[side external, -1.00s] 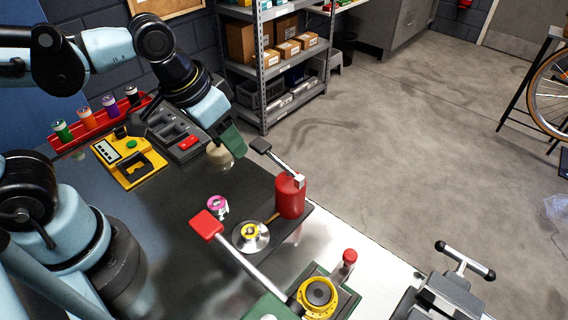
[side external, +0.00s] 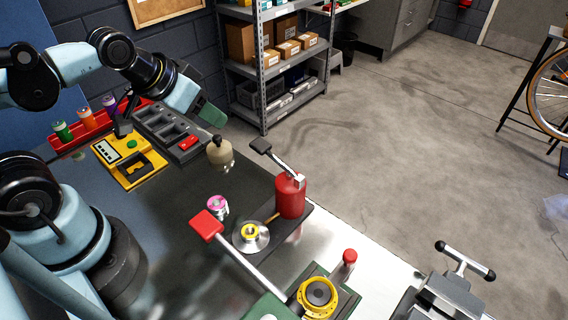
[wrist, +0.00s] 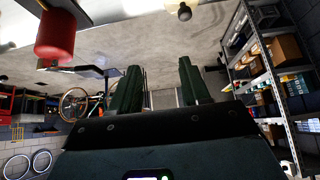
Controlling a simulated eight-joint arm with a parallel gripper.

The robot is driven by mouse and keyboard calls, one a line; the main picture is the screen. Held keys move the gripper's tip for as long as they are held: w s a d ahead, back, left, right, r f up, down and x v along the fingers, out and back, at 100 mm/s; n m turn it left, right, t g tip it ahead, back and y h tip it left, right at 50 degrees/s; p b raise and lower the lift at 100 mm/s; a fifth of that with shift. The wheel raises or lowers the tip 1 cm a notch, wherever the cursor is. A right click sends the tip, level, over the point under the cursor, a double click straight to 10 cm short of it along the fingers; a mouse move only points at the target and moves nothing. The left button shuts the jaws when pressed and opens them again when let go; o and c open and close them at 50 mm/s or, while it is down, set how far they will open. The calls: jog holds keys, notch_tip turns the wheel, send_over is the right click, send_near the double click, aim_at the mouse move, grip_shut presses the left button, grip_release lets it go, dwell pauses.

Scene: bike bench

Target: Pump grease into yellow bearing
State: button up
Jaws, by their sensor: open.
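A yellow bearing (side external: 250,231) sits in the middle of a round silver dish beside the red pump. The red grease pump (side external: 291,196) stands upright at the bench corner, with a metal lever ending in a black pad (side external: 261,146). In the wrist view its red body (wrist: 55,36) shows at the upper left. My gripper (side external: 212,113) is up and back from the pump, beyond a cream bottle with a dark cap (side external: 220,154). In the wrist view my gripper (wrist: 160,82) has its two green fingers wide apart with nothing between them.
A pink bearing (side external: 218,206) stands left of the dish. A red-handled lever (side external: 207,225) slants toward a green fixture with a larger yellow ring (side external: 317,294). A yellow device (side external: 129,160) and a dark organizer (side external: 170,132) lie at the back. A metal shelf (side external: 267,75) stands behind.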

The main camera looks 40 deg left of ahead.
jog(key=shift+c, duration=0.4)
jog(key=shift+c, duration=1.2)
jog(key=shift+w+d+r, duration=0.2)
jog(key=shift+d+r, duration=0.05)
jog(key=shift+r, duration=0.1)
jog(key=shift+c, duration=1.2)
jog(key=d+r+g, duration=0.1)
jog(key=w+d+r+g, duration=0.1)
jog(key=d+r, duration=0.1)
jog(key=w+d+r+g, duration=0.1)
jog(key=r, duration=0.1)
jog(key=shift+d+r, duration=0.2)
grip_shut()
jog(key=d+r+g+y, duration=0.1)
jog(key=d+r+g, duration=0.3)
jog(key=d+r, duration=0.3)
jog(key=shift+w, duration=0.4)
jog(key=shift+d, duration=0.1)
